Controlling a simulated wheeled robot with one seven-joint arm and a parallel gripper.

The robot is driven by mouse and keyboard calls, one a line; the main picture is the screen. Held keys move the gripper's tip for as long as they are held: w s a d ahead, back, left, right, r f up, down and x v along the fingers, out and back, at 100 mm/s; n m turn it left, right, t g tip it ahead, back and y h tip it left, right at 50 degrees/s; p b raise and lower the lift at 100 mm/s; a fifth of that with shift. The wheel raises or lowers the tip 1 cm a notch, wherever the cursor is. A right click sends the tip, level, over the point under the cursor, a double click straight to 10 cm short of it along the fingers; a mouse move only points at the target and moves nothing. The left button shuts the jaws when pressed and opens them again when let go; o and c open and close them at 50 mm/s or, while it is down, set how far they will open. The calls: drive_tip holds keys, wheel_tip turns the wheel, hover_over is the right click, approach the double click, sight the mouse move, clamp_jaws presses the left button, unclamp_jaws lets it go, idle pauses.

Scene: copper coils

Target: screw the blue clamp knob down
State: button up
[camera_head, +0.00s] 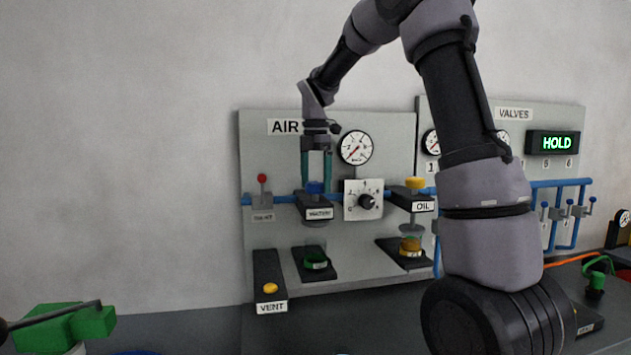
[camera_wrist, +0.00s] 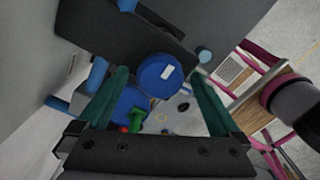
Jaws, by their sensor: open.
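The blue clamp knob (camera_head: 315,187) sits on top of the dark bracket labelled WATER (camera_head: 318,213) on the AIR panel. In the wrist view it is a round blue disc (camera_wrist: 155,78) with a white mark on top. My gripper (camera_head: 316,180) points straight down over it, with its two teal fingers open. One finger stands on each side of the knob. The wrist view shows my gripper (camera_wrist: 159,74) with the knob between the fingers; I cannot tell if either finger touches it.
To the right are a dial plate (camera_head: 363,200) and the OIL bracket with a yellow knob (camera_head: 415,183). A red-tipped lever (camera_head: 262,179) stands to the left. A blue pipe (camera_head: 285,199) runs along the panel. The VENT box (camera_head: 269,276) is below left. A gauge (camera_head: 355,147) is at upper right.

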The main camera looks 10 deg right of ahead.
drive_tip(key=c, duration=1.3)
drive_tip(key=shift+c, duration=0.2)
drive_tip(key=shift+m, duration=0.3)
